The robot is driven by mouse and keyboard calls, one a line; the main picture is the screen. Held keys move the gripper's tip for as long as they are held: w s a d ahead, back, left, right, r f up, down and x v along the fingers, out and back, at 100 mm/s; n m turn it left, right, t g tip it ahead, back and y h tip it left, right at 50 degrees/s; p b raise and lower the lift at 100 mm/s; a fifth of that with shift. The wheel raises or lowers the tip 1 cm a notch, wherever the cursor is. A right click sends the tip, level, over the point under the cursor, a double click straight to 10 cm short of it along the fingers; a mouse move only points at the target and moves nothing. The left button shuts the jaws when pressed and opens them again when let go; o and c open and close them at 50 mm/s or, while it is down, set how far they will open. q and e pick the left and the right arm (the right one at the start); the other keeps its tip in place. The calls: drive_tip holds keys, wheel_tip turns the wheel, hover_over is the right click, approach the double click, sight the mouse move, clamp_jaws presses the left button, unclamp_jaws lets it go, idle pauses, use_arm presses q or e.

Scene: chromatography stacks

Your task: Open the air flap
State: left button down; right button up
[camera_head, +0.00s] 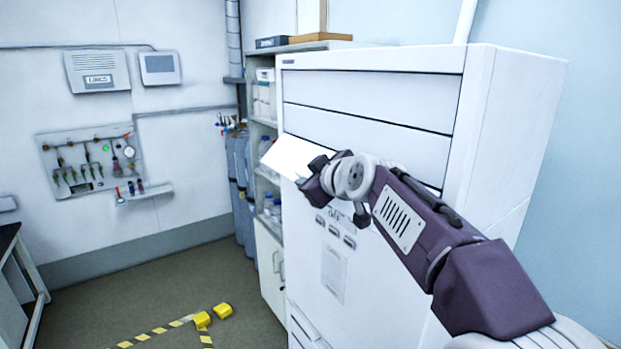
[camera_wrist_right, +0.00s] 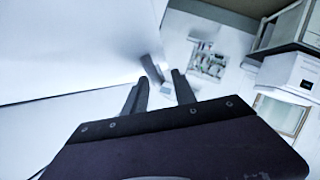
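The tall white cabinet (camera_head: 390,150) has stacked front panels. One white flap (camera_head: 287,157) is tilted outward from its front, its outer end sticking out to the left. My right gripper (camera_head: 313,178) is at the flap's outer part, and the arm partly covers the flap. In the right wrist view, the two dark fingers of my right gripper (camera_wrist_right: 160,90) stand apart with a gap and nothing clearly held between them. A large white surface (camera_wrist_right: 70,50) fills the upper left there, close to the fingers; whether they touch it I cannot tell. My left gripper is not in view.
A shelf with bottles (camera_head: 264,140) and gas cylinders (camera_head: 240,185) stand left of the cabinet. A valve panel (camera_head: 90,160) is on the left wall. Yellow-black floor tape (camera_head: 165,330) and yellow blocks (camera_head: 222,310) mark the floor, which is otherwise open.

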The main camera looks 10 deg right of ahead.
drive_tip(key=shift+s+d+b, duration=0.1)
drive_tip(key=shift+s+b, duration=0.2)
drive_tip(key=shift+s, duration=0.05)
drive_tip(key=b+v, duration=0.2)
drive_tip(key=v, duration=0.6)
drive_tip(key=shift+r, duration=0.15)
